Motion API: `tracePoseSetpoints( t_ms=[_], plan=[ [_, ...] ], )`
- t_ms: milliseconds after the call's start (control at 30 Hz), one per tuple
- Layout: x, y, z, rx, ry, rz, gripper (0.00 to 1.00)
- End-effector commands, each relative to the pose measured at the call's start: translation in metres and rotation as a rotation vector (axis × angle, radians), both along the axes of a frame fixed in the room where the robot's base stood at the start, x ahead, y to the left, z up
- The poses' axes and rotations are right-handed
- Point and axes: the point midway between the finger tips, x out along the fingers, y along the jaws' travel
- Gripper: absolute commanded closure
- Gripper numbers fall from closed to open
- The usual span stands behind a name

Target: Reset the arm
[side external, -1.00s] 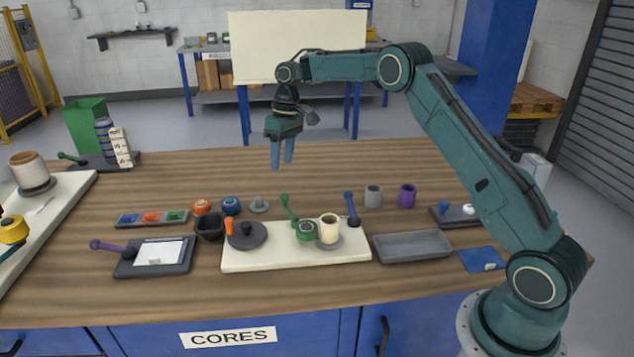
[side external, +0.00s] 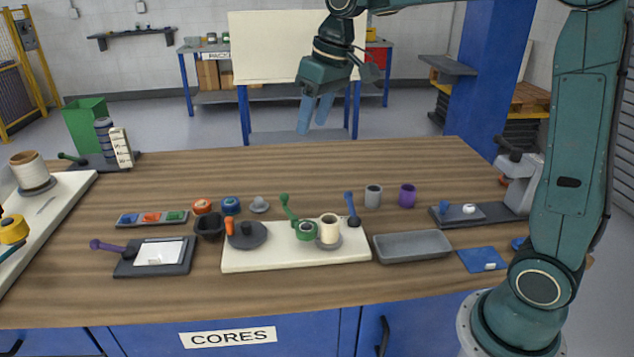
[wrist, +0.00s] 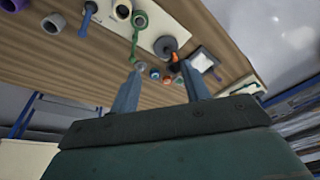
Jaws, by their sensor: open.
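My gripper (side external: 315,115) is open and empty. It hangs in the air above the far side of the wooden workbench (side external: 300,165), in front of the white board, with its blue-grey fingers pointing down. In the wrist view my gripper (wrist: 157,92) shows two spread fingers with nothing between them. It is apart from everything on the bench.
A cream base plate (side external: 280,260) holds a grey disc, a green ring and a cream roll (side external: 328,229). A grey tray (side external: 412,246), a grey cup (side external: 373,195), a purple cup (side external: 407,195) and a black cup (side external: 209,226) stand nearby. The space around my gripper is clear.

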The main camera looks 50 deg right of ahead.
Motion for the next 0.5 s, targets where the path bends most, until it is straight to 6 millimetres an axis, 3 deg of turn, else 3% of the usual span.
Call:
tracePoseSetpoints(
  t_ms=[233, 500],
  plan=[
    [-0.057, 0.012, 0.015, -0.015, -0.056, -0.025, 0.53],
    [-0.118, 0.018, 0.015, -0.031, -0.116, -0.053, 0.53]
  ],
)
